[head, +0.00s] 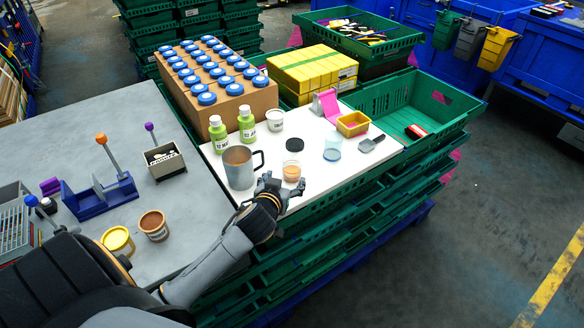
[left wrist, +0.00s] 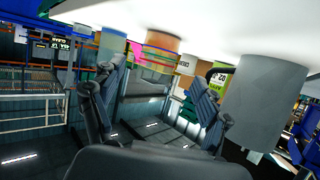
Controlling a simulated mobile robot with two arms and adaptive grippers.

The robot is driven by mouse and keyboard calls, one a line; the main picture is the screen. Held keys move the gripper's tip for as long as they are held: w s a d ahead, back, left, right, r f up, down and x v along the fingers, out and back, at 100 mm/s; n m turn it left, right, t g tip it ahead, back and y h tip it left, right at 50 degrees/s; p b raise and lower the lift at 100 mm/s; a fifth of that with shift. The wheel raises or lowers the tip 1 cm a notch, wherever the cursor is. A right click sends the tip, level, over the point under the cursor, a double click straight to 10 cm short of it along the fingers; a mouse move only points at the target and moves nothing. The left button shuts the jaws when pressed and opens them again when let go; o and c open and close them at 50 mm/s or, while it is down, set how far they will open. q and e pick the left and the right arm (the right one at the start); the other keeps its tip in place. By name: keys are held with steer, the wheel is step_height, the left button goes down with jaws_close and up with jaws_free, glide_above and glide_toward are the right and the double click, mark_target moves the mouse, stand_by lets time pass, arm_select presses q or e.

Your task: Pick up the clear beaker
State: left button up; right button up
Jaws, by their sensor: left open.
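A clear beaker (head: 291,171) with orange-tan contents stands upright on the white board, right of the grey metal mug (head: 239,168). A second clear vessel (head: 333,146) with a blue bottom stands farther right; I cannot tell which one the task means. My left gripper (head: 281,184) is open at the near side of the orange-filled beaker. In the left wrist view, which is upside down, the beaker (left wrist: 162,42) shows beyond and between the spread fingers (left wrist: 160,78), and the mug (left wrist: 262,95) looms close at the right. No grasp shows. My right gripper is out of view.
A black lid (head: 294,145), white cup (head: 275,120) and green-labelled bottles (head: 247,123) stand behind. A yellow tray (head: 352,124) and grey scoop (head: 371,143) lie right. Green crates (head: 420,93) border the board. Free board lies right of the beaker.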

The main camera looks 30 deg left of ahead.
mark_target(289, 172)
arm_select(q)
steer(key=shift+x, duration=1.15)
steer(key=shift+w, duration=0.25)
steer(key=p+x, duration=0.1)
steer(key=x, duration=0.3)
steer(key=shift+w+r+p, duration=0.1)
steer(key=shift+r+p, duration=0.1)
steer(key=shift+p, duration=0.15)
steer(key=shift+w+a+f, duration=0.15)
steer(key=shift+w, duration=0.15)
steer(key=c, duration=1.3)
